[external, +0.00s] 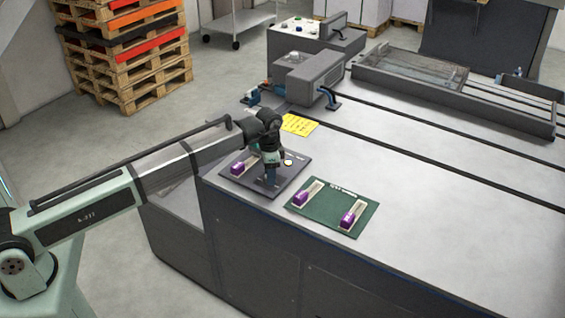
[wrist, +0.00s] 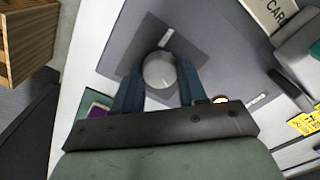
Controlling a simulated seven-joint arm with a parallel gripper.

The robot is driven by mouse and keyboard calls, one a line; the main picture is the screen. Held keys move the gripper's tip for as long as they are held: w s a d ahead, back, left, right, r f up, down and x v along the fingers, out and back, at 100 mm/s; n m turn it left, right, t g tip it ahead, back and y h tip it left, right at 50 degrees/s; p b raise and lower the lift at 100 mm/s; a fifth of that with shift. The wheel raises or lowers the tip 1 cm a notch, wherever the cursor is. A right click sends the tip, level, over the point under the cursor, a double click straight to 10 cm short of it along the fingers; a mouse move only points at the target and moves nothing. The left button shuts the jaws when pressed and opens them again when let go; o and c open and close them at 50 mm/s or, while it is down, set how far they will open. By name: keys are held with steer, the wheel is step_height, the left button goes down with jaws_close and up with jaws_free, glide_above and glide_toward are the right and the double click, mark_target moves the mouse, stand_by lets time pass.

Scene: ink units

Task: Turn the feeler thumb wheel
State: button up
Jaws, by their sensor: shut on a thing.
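The thumb wheel (wrist: 159,71) shows as a round grey-white knob on a dark square plate in the wrist view. My gripper (wrist: 158,85) has its two blue fingers on either side of the wheel and is shut on it. In the external view my gripper (external: 270,174) points down onto the dark grey panel (external: 290,185) near the table's front left edge. The wheel is hidden there behind the fingers.
A purple block (external: 238,168) sits on the dark panel, left of my gripper. A green board (external: 335,220) with two purple blocks lies to the right. A yellow note (external: 300,125) and a grey machine unit (external: 310,78) are behind. The table's right side is mostly clear.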

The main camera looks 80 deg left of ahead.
steer(key=o, duration=1.1)
steer(key=shift+c, duration=0.2)
step_height(320, 180, up, 14)
stand_by(0.9)
